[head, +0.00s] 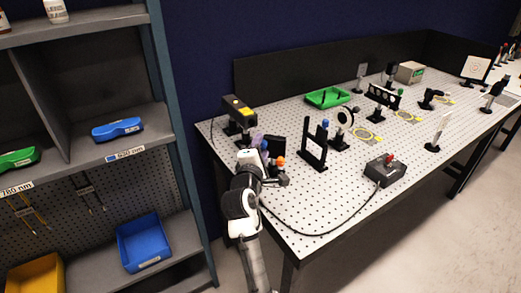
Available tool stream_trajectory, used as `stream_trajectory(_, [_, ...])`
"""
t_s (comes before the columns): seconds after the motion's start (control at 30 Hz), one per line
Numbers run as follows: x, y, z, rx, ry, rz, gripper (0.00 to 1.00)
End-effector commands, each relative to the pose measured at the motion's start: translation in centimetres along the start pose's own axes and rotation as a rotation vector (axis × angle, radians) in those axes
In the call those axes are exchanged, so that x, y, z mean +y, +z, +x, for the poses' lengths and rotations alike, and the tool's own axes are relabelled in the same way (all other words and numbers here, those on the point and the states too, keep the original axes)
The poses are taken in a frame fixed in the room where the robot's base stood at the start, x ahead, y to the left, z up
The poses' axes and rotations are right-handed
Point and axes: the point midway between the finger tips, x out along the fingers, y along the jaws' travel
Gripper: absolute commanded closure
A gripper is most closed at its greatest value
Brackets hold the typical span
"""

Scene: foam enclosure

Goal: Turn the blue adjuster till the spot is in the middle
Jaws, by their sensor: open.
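A blue knob (264,144) and an orange knob (281,161) sit on a small dark mount (277,146) at the table's near left. My gripper (261,153) is open, close beside this mount; its fingers are small and partly hidden, and I cannot tell whether they touch a knob. Another blue knob (325,123) tops a black upright frame with a white face (314,149) to the right. A white target screen with rings (475,68) stands at the far right of the table. I cannot make out a spot on it.
The perforated table (330,210) holds a black-and-yellow box (238,110), a green tray (327,97), a round lens mount (344,117) and a dark control box with a red button (386,170). A cable runs along the front. Shelves (100,158) stand at left.

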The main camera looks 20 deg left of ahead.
Motion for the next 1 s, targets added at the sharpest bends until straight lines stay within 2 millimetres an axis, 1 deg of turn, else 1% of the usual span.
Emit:
stream_trajectory(0.13, [-0.1,-0.1,-0.7,0.001,0.001,0.001,0.55])
stream_trajectory(0.23, [-0.2,-0.1,-2.1,0.001,0.002,0.001,0.55])
stream_trajectory(0.37, [-0.4,-0.2,-4.9,0.003,0.002,0.002,0.55])
stream_trajectory(0.5, [-0.4,-0.2,-8.2,0.003,0.002,0.003,0.55])
stream_trajectory(0.6, [-0.3,-0.2,-10.3,0.002,0.002,0.002,0.55])
stream_trajectory(0.7, [-0.2,-0.1,-11.9,0.002,0.000,0.001,0.55])
stream_trajectory(0.83, [-0.1,-0.1,-13.3,0.002,0.000,0.000,0.55])
stream_trajectory(1.0, [0.0,0.0,-13.8,0.000,0.000,0.000,0.55])
